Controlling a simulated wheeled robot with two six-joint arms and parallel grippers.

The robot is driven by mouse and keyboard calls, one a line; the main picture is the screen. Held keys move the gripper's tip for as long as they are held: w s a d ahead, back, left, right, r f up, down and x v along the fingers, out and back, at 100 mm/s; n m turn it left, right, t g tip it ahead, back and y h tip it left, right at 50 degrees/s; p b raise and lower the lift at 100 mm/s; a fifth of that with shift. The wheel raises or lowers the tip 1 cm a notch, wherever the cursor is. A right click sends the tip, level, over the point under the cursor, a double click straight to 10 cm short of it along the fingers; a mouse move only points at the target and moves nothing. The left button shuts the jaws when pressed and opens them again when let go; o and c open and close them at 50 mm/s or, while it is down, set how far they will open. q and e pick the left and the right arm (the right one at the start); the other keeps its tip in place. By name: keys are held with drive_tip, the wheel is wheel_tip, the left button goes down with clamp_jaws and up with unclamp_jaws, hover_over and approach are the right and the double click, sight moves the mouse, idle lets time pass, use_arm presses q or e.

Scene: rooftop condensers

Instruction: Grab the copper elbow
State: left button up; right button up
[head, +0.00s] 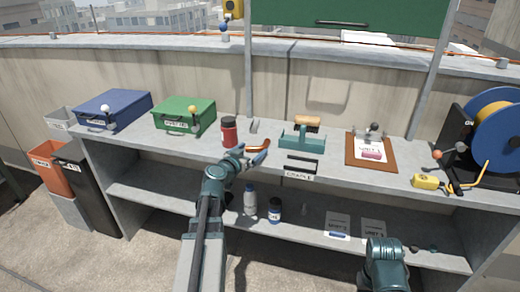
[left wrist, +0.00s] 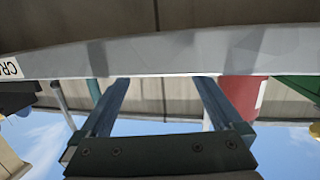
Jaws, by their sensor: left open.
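The copper elbow (head: 258,144) is a small curved orange-brown piece on the workbench top, just right of the red can. My left gripper (head: 256,154) is open at the bench's front edge, its blue fingers close in front of the elbow and partly overlapping it. I cannot tell whether they touch. In the left wrist view the open fingers (left wrist: 165,95) spread before the grey bench edge, with nothing seen between them; I cannot make out the elbow there. A teal part of my right arm shows at the lower right of the head view, but its gripper does not.
The red can (head: 229,132) stands left of the elbow, also in the left wrist view (left wrist: 243,92). A teal tray (head: 302,140) with a brush (head: 307,123) is on the right. Green (head: 184,114) and blue (head: 113,108) cases sit left. Bottles (head: 250,201) stand on the lower shelf.

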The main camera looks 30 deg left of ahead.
sight(256, 147)
use_arm(q)
drive_tip(key=shift+w, duration=0.3)
drive_tip(key=w, duration=0.5)
drive_tip(key=shift+f+b, duration=0.4)
drive_tip(key=shift+c, duration=0.2)
drive_tip(key=c, duration=1.1)
drive_tip(key=shift+r, duration=0.1)
